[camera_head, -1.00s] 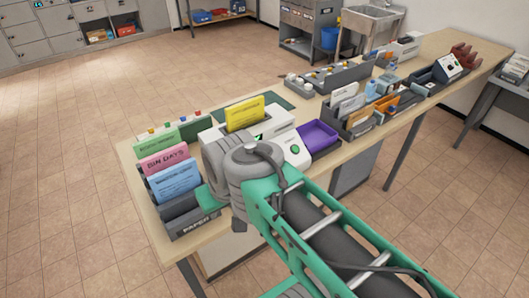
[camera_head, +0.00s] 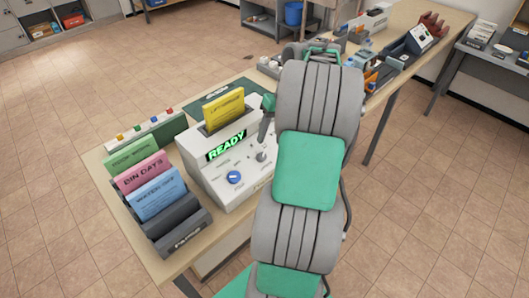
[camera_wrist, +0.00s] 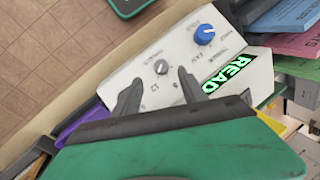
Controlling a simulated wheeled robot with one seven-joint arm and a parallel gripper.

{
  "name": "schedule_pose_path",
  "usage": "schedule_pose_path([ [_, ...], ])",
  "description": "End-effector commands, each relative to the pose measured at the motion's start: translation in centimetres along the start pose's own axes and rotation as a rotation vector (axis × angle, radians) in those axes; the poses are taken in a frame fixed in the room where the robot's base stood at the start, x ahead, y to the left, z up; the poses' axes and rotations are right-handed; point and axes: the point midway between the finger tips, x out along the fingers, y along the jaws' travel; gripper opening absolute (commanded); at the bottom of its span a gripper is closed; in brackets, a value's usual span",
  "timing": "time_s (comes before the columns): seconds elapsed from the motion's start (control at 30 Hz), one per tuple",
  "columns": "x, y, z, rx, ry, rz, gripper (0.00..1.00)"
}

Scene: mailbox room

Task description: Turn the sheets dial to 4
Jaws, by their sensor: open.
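The white machine (camera_head: 215,172) on the table has a lit READY display (camera_head: 226,146), a blue dial (camera_head: 234,177) and a small grey dial (camera_head: 261,156). The wrist view also shows the blue dial (camera_wrist: 204,34) and the grey dial (camera_wrist: 161,67). The lettering beside the dials is too small to read surely, so I cannot tell which is the sheets dial. My gripper (camera_wrist: 159,88) is open and empty. Its fingers stand on either side of the grey dial, apart from it in the picture. In the head view a dark finger (camera_head: 265,128) shows just above that dial.
A yellow card (camera_head: 224,108) stands up from the machine. A rack (camera_head: 182,228) of green, pink and blue cards stands to its left. A purple tray (camera_wrist: 82,118) lies beside the machine. My arm hides the machine's right part in the head view.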

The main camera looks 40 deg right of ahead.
Motion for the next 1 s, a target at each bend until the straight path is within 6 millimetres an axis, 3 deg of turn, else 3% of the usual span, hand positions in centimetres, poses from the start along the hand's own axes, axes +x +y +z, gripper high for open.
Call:
schedule_pose_path([
  [0.43,7.1,-0.1,0.0,-0.003,-0.003,-0.003,0.5],
  [0.73,7.7,0.0,0.0,-0.003,0.0,0.0,0.5],
  [1.0,7.6,0.0,0.0,-0.002,0.0,0.0,0.29],
])
